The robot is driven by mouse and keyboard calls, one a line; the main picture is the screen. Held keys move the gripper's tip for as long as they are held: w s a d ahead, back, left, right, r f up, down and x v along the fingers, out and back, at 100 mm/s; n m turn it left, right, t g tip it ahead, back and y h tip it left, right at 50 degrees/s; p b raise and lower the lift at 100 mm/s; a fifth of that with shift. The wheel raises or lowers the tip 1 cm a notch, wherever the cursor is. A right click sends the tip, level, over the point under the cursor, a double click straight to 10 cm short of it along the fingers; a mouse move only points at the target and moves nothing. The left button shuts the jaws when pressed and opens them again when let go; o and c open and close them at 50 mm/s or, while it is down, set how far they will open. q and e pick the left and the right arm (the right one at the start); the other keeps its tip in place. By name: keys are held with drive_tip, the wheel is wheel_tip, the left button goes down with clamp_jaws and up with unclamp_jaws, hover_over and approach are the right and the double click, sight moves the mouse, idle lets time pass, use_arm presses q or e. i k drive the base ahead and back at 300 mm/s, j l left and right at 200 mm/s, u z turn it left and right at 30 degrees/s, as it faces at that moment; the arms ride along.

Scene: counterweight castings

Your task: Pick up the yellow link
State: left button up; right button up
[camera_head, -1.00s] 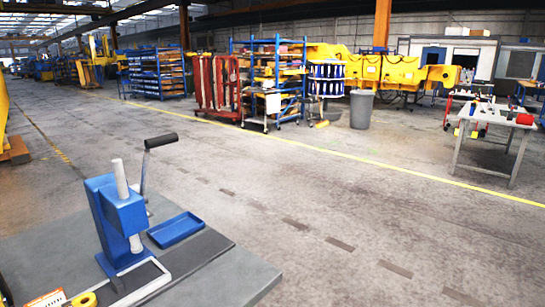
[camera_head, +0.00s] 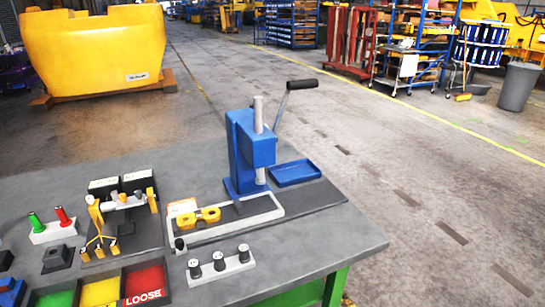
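A yellow link (camera_head: 187,221) with rounded ends lies on the pale-edged base plate in front of the blue press (camera_head: 241,155). A small orange-and-white card or box (camera_head: 181,207) sits just behind it. Other yellow pieces stand on a dark fixture (camera_head: 124,222) to the left. Neither of my grippers is in view.
A pale block with several black-topped pins (camera_head: 232,268) stands in front of the press plate. Green, yellow and red trays (camera_head: 145,282) line the front left; the red one reads "LOOSE". A blue tray (camera_head: 296,172) lies right of the press. The bench's right front corner is bare.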

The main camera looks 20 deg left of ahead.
sight(211, 215)
drive_tip(key=u, duration=1.35)
